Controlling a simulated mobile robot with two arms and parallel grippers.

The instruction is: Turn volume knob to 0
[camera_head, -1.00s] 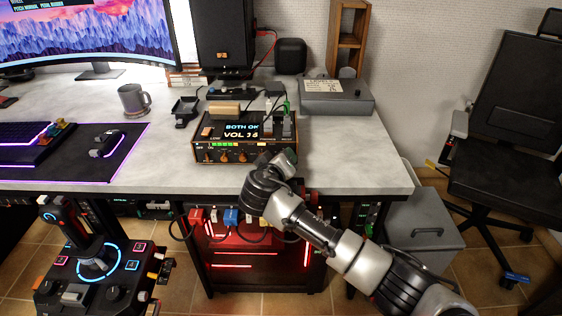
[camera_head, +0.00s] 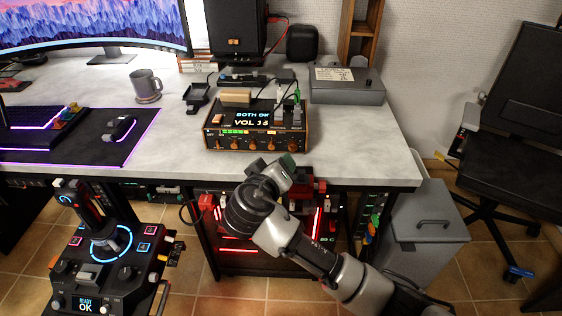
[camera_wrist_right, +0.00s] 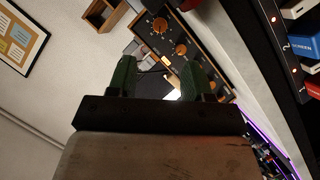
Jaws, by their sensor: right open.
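The radio-like control box (camera_head: 211,138) stands near the desk's front edge. Its display (camera_head: 253,118) shows "BOTH OK" and what looks like "VOL 16". Several orange knobs line its front; the rightmost knob (camera_head: 297,146) shows clearly. Which knob is for volume I cannot read. My right gripper (camera_head: 288,162) is just below and in front of the box, near the desk edge. In the right wrist view, its green fingers (camera_wrist_right: 158,80) are apart with no knob between them. The box's orange knobs (camera_wrist_right: 160,25) lie beyond the fingertips, apart from them. My left gripper is out of view.
The grey desk (camera_head: 370,135) has free room right of the box. A mug (camera_head: 146,86) and mouse (camera_head: 119,128) are to the left. A grey case (camera_head: 345,92) stands behind. Below the desk are a lit red-glowing unit (camera_head: 238,250) and a joystick panel (camera_head: 110,265).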

